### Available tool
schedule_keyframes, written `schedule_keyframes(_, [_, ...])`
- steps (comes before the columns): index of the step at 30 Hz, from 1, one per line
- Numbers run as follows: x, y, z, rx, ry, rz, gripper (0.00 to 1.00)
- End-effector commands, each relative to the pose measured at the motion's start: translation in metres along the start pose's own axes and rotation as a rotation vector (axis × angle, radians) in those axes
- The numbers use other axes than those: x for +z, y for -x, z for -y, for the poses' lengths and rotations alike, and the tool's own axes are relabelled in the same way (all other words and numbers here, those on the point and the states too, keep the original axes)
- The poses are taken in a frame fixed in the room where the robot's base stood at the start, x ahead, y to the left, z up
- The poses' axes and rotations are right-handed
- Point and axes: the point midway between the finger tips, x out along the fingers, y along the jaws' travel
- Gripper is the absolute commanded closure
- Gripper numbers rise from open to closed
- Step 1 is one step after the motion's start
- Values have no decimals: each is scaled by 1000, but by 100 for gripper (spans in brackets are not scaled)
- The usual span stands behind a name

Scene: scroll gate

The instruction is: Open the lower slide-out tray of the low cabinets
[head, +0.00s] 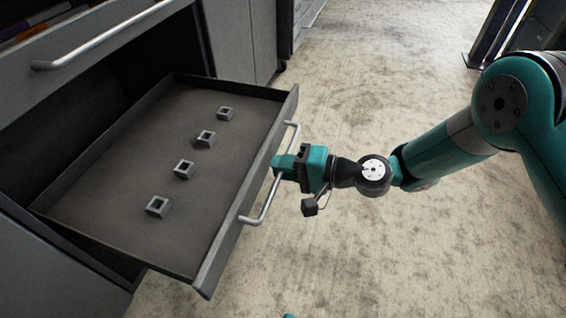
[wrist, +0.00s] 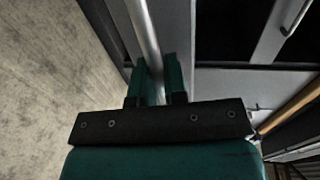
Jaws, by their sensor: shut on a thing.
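The lower slide-out tray (head: 120,225) is pulled well out of the grey cabinet in the head view. Its front panel carries a silver bar handle (head: 266,205), which also shows in the wrist view (wrist: 143,30). My gripper (head: 280,166) is shut on the middle of this handle. In the wrist view the two teal fingers (wrist: 158,82) stand on either side of the bar. Several small square grey blocks with holes (head: 205,138) lie in a row on the tray floor. The fingertips' contact with the bar is partly hidden.
Above the tray is an upper drawer front with its own silver handle (head: 100,42). More grey cabinets (head: 237,35) stand behind the tray. The concrete floor (head: 400,255) to the right is clear around my arm. A dark frame (head: 500,30) stands at the top right.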

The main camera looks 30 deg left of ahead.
Motion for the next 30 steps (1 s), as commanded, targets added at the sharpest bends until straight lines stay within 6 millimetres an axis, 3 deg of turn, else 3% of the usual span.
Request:
schedule_keyframes(3, [4,-2,-1,3,-4,12,100])
schedule_keyframes(4, [4,-2,-1,3,-4,12,83])
schedule_keyframes(7, [3,-2,-1,2,-4,10,63])
schedule_keyframes(22, [0,3,0,1,-2,2,63])
schedule_keyframes(26, [0,20,2,3,-5,-1,63])
schedule_keyframes(30, [-1,52,5,3,-7,-1,63])
